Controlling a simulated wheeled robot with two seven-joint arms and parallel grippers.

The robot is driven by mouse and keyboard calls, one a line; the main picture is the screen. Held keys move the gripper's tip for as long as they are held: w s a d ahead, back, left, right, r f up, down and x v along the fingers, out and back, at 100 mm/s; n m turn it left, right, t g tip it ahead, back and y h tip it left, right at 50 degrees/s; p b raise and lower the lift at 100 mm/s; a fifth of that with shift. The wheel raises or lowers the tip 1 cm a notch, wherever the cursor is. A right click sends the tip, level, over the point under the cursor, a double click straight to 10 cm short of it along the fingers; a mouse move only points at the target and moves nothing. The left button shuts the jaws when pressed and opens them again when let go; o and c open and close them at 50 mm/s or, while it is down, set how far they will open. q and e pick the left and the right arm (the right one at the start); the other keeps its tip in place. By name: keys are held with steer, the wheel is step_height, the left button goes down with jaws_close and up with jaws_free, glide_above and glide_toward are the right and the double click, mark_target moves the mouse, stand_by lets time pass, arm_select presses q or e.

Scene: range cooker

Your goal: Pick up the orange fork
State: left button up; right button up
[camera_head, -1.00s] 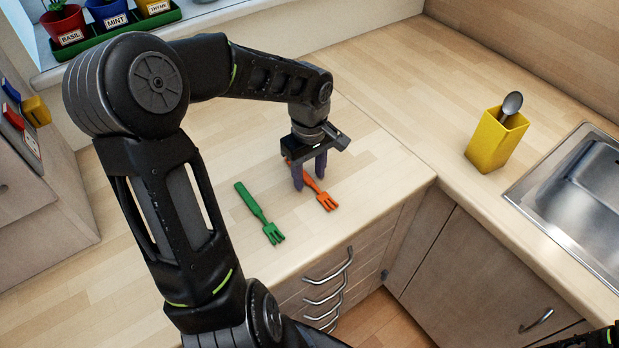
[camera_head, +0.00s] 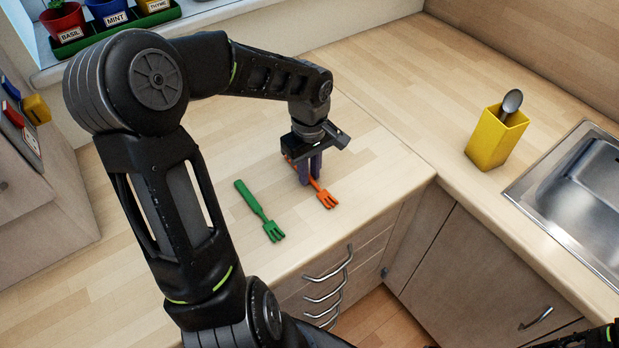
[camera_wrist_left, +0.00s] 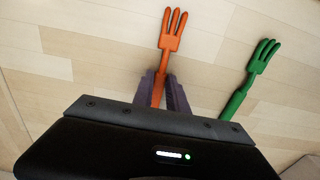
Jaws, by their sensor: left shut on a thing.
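The orange fork (camera_head: 326,197) lies on the wooden counter, its tines toward the counter's front edge. My left gripper (camera_head: 311,181) points down over it and is shut on its handle. In the left wrist view the orange fork (camera_wrist_left: 172,32) runs out from between the two fingers (camera_wrist_left: 159,90), tines away from the gripper body. The rear of the handle is hidden behind the gripper. I cannot see any gap between the fork and the counter. My right gripper is not clearly in view.
A green fork (camera_head: 259,212) lies on the counter left of the orange one; it also shows in the wrist view (camera_wrist_left: 251,77). A yellow holder (camera_head: 496,140) with a spoon (camera_head: 512,101) stands near the sink (camera_head: 575,190). Potted herbs stand at the top left.

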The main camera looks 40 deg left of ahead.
arm_select(q)
jaws_close()
step_height(320, 180, up, 10)
steer(key=b, duration=0.1)
stand_by(0.6)
stand_by(0.5)
